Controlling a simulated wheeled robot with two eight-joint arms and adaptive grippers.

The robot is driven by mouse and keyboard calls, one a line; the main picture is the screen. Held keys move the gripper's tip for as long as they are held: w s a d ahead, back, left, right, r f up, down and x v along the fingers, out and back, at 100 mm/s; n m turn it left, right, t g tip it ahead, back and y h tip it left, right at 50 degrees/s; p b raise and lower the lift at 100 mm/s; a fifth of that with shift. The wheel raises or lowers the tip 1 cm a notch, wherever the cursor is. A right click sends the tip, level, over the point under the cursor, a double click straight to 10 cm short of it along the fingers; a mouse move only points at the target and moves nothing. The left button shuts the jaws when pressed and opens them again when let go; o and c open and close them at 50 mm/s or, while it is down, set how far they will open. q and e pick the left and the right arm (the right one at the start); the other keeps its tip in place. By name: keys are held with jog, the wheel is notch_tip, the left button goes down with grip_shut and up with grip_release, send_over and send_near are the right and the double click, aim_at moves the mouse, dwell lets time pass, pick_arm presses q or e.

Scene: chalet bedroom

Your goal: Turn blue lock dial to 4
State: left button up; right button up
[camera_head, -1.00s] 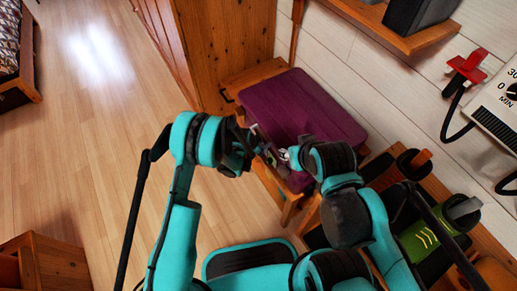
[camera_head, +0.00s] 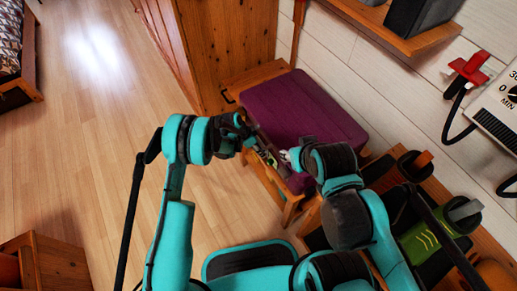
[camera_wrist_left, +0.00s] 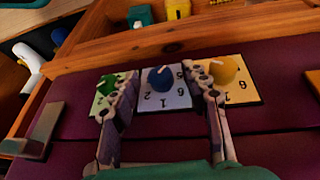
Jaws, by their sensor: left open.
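A purple case (camera_head: 300,105) lies on a wooden bench. The blue lock dial (camera_wrist_left: 160,78) is in the middle, between a green dial (camera_wrist_left: 108,84) and a yellow dial (camera_wrist_left: 224,70). Digits such as 5, 6, 1 and 2 show around the blue dial; its pointer setting is unclear. My left gripper (camera_wrist_left: 163,88) is open, its fingers apart on either side of the blue dial in the picture; contact is not visible. My right gripper (camera_head: 290,156) is by the case's near edge, its jaws too small to read.
A wooden cabinet (camera_head: 228,50) stands behind the bench. A wall shelf (camera_head: 405,38) and a box with a knob (camera_head: 500,105) are at the right. A green object (camera_head: 422,242) lies on the right bench. Open floor (camera_head: 80,150) fills the left.

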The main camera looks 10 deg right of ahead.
pick_arm(q)
jog(key=v, duration=1.2)
